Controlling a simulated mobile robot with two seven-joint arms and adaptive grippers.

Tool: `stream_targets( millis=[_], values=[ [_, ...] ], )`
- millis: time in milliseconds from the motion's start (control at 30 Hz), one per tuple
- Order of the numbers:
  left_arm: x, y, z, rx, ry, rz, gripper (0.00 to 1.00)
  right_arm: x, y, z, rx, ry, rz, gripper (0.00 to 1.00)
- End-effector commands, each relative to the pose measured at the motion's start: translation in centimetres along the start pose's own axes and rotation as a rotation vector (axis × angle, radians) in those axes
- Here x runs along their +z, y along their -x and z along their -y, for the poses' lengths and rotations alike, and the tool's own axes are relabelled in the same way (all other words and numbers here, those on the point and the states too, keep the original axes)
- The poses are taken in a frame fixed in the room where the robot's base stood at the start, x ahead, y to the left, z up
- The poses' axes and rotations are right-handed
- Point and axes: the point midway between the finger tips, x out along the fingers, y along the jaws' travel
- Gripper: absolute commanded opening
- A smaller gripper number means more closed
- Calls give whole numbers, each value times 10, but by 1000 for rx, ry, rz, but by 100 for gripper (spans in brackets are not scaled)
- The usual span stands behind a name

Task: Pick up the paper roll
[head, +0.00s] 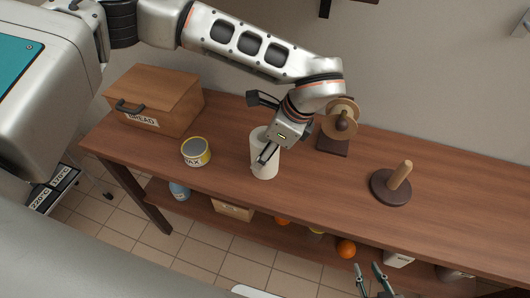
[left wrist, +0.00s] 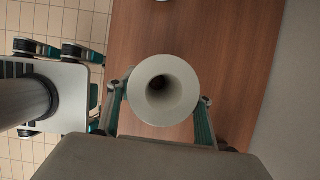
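The paper roll (head: 264,155) is a white cylinder standing upright on the wooden table. In the left wrist view I look down on the paper roll (left wrist: 164,90) and its dark round hole. My left gripper (head: 266,154) reaches down to the roll, one finger showing in front of it. In the left wrist view the fingers of my left gripper (left wrist: 160,115) lie on either side of the roll. Whether they touch it is hidden. My right gripper (head: 369,270) is at the bottom edge, its two fingers apart, with nothing between them.
A bread box (head: 160,97) and a yellow-banded tin (head: 196,153) stand left of the roll. A wooden peg holder (head: 392,184) stands to the right. Another wooden stand (head: 334,140) is just behind my left gripper. Oranges (head: 346,248) and other goods lie on the lower shelf.

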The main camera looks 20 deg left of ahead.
Motion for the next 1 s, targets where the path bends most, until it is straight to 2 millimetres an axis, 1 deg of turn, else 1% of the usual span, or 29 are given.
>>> stream_targets(
  millis=[33, 67, 100, 400, 567, 667, 767, 867, 1000],
  values=[
    [0, 0, 0, 0, 0, 0, 33, 0, 0, 0, 0, 0, 0, 27],
    [0, 0, 0, 0, 0, 0, 26, 0, 0, 0, 0, 0, 0, 27],
    [0, 0, 0, 0, 0, 0, 21, 0, 0, 0, 0, 0, 0, 27],
    [0, 1, 0, 0, 0, 0, 21, -1, 0, 0, -1, 0, -1, 27],
    [3, 8, 0, -1, 1, 0, 21, -2, 0, 0, -1, 0, -3, 27],
    [8, 18, 1, -2, 1, 1, 21, -4, 1, 0, -1, 0, -4, 27],
    [14, 33, 1, -4, 2, 0, 21, -5, 1, 0, -1, -1, -6, 27],
    [23, 56, 2, -6, 2, -1, 21, -7, 2, 0, -1, -2, -8, 27],
    [38, 92, 1, -7, 4, 0, 21, -8, 2, 1, -2, -5, -8, 27]
  ],
)
